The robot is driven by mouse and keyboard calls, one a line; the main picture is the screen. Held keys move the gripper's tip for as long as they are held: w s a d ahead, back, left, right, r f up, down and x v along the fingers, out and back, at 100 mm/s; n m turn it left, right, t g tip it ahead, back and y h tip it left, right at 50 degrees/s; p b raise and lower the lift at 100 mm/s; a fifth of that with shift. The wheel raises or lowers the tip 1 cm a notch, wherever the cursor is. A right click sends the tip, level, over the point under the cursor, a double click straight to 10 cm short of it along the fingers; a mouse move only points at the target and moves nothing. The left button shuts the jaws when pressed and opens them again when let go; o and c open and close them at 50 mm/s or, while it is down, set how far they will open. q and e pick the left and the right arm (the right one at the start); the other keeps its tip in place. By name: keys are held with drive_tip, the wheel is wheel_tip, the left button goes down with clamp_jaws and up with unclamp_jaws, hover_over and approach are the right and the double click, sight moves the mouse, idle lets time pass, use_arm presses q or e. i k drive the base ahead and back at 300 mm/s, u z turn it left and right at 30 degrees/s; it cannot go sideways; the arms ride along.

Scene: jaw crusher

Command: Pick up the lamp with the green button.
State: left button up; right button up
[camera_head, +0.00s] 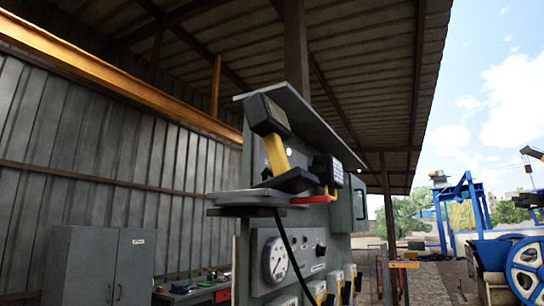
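A work lamp with a dark boxy head (268,115) and a yellow handle (277,153) stands tilted at the shelf of a grey control cabinet. A second dark lamp-like head (328,170) with a little yellow below it is behind and to the right. A red curved part (314,199) lies at the shelf edge below it. I cannot make out a green button on either one. Neither of my grippers shows in this view.
The grey cabinet (308,234) has a round gauge (276,259), a slanted roof (298,125) and a grey shelf (246,199). A black cable (284,240) hangs in front. A grey locker (100,268) and a cluttered bench (193,292) are left; blue machinery (522,264) is right.

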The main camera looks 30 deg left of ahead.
sight(265, 118)
drive_tip(key=k, duration=0.3)
drive_tip(key=u, duration=0.9)
